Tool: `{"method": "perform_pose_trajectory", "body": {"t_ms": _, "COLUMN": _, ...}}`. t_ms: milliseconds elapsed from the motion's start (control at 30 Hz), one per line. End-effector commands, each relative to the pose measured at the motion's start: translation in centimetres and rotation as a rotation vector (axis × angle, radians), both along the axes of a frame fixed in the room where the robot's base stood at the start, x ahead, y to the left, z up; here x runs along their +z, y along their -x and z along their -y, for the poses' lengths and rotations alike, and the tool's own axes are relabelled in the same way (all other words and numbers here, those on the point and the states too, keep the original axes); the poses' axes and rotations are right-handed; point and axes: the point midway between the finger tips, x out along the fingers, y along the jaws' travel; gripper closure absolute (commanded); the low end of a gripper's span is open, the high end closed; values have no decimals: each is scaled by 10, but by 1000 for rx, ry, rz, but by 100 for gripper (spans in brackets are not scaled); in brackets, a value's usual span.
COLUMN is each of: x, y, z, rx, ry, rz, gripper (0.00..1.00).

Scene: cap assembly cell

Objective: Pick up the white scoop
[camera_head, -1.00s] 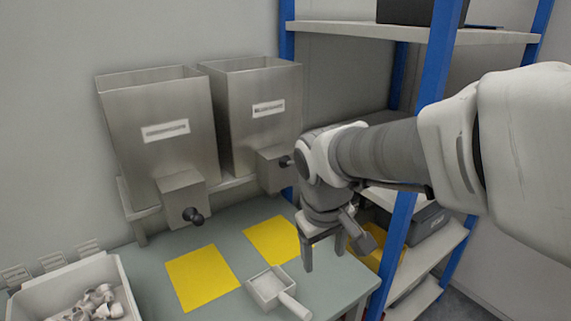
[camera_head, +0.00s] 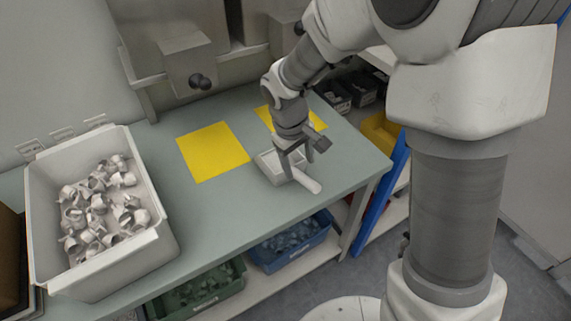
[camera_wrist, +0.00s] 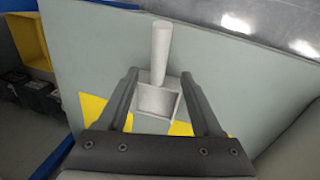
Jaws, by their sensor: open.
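The white scoop (camera_head: 268,163) lies on the grey-green table, with a square pan and a round handle pointing toward the table's front edge. In the wrist view the scoop (camera_wrist: 158,100) shows between the two fingers, its handle pointing up the picture. My gripper (camera_head: 292,170) is open and just above the scoop in the head view, hiding part of the pan. In the wrist view my gripper (camera_wrist: 161,76) has one finger on each side of the pan, and I see no contact. The exact height above the scoop cannot be told.
Two yellow mats (camera_head: 212,151) lie on the table (camera_head: 215,205) behind and left of the scoop. A white bin (camera_head: 150,245) of grey parts stands at the left. Metal hoppers (camera_head: 187,65) stand at the back. Blue (camera_head: 292,262) and green (camera_head: 205,310) bins sit below.

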Motion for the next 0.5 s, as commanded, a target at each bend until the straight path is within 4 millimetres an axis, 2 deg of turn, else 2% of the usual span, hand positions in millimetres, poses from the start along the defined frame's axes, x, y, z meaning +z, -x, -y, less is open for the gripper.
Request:
{"method": "perform_pose_trajectory", "body": {"t_ms": 33, "x": -11, "y": -1, "z": 1, "rx": -1, "ry": 1, "rz": -3, "gripper": 33}}
{"method": "perform_pose_trajectory", "body": {"t_ms": 100, "x": -17, "y": -2, "z": 3, "rx": -1, "ry": 1, "rz": -1, "gripper": 33}}
{"method": "perform_pose_trajectory", "body": {"t_ms": 333, "x": -28, "y": -3, "z": 5, "rx": -1, "ry": 1, "rz": -1, "gripper": 33}}
{"method": "perform_pose_trajectory", "body": {"t_ms": 500, "x": -51, "y": -6, "z": 9, "rx": -2, "ry": 1, "rz": -3, "gripper": 33}}
